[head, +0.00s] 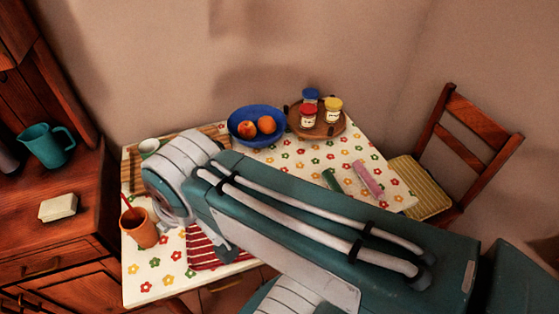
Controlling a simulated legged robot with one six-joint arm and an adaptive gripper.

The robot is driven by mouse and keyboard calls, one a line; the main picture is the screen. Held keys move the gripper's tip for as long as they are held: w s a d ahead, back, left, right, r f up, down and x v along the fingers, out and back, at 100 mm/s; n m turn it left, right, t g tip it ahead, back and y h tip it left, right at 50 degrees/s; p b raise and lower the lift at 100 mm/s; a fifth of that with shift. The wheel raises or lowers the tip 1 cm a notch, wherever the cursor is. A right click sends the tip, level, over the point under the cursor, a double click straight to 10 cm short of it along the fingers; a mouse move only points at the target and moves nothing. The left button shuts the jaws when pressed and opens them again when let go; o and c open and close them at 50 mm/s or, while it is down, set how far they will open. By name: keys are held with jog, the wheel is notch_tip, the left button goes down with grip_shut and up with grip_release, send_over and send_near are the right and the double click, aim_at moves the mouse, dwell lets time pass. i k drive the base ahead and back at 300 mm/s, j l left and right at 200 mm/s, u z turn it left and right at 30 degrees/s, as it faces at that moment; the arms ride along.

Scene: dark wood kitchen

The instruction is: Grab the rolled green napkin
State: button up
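A dark green roll (331,179), which looks like the rolled green napkin, lies on the flowered tablecloth (290,156) in the right part of the table. Its lower end is cut off from view by my arm. A pink roll (367,180) lies just right of it, apart from it. My arm crosses the picture from the lower right to the left side of the table. My gripper cannot be made out; the arm hides that area.
A blue bowl with fruit (243,138) and a round wooden tray with jars (296,128) stand at the back. An orange cup (138,229), a striped red cloth (199,255) and a white cup (149,146) are at left. A wooden chair (472,146) stands right.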

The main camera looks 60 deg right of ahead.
aim_at(331, 181)
jog(key=z, duration=2.45)
